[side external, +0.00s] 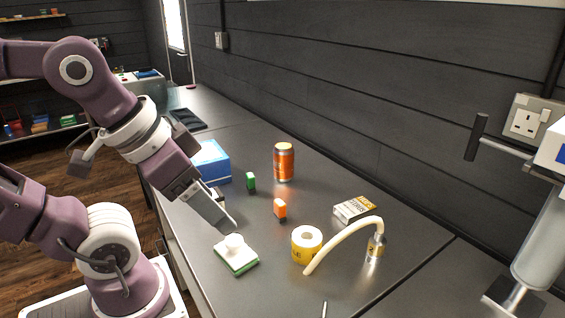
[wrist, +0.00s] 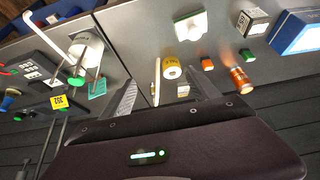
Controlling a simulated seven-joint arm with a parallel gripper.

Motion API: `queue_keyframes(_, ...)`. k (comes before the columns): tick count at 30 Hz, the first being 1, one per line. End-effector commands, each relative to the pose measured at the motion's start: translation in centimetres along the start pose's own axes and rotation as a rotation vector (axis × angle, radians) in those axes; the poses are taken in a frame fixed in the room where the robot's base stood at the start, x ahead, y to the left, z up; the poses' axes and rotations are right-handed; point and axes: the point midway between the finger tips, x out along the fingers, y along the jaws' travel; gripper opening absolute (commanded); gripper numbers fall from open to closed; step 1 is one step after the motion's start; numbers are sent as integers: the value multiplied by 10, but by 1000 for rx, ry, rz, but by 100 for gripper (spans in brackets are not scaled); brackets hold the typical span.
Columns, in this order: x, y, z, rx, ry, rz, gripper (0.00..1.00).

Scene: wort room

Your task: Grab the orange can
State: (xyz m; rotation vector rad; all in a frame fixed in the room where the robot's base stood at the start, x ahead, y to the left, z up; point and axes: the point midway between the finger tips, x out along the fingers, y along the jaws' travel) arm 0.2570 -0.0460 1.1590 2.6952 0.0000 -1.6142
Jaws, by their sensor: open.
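The orange can (side external: 284,162) stands upright on the dark grey counter, towards the wall, in the side view. It also shows right of centre in the wrist view (wrist: 240,78), to the right of the fingers. My gripper (side external: 228,224) is in front of the can and to its left in the side view, above the counter near a white-and-green block. In the wrist view my gripper (wrist: 161,76) has its two fingers spread apart, with nothing held between them. The can is apart from the fingers and unobstructed in the side view.
A green block (side external: 251,181) and an orange block (side external: 280,208) stand near the can. A blue box (side external: 211,163) is behind left. A yellow roll (side external: 306,244), a curved cream tube (side external: 345,235) and a small carton (side external: 355,209) lie to the right. The dark wall rises behind.

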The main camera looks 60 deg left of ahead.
Motion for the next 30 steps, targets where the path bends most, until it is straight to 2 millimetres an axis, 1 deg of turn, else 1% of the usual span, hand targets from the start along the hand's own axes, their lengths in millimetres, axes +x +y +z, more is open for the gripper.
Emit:
queue_keyframes(1,0,0,0,0,0,0,82)
queue_keyframes(2,0,0,0,0,0,0,85)
queue_keyframes(11,-2,0,-2,0,2,0,85)
queue_keyframes(14,-19,0,-12,0,7,0,85)
queue_keyframes(17,-48,0,-27,0,8,0,85)
queue_keyframes(18,-38,-4,-48,-29,28,-3,85)
queue_keyframes(20,-28,-12,-79,-68,74,-9,85)
queue_keyframes(21,-20,-19,-99,-94,106,-16,85)
queue_keyframes(23,-9,-31,-131,-135,159,-30,85)
queue_keyframes(24,-1,-42,-152,-164,194,-44,85)
queue_keyframes(26,13,-63,-183,-208,251,-72,85)
queue_keyframes(27,23,-79,-202,-238,289,-94,85)
queue_keyframes(29,38,-108,-231,-282,349,-137,85)
queue_keyframes(30,50,-129,-248,-310,390,-171,85)
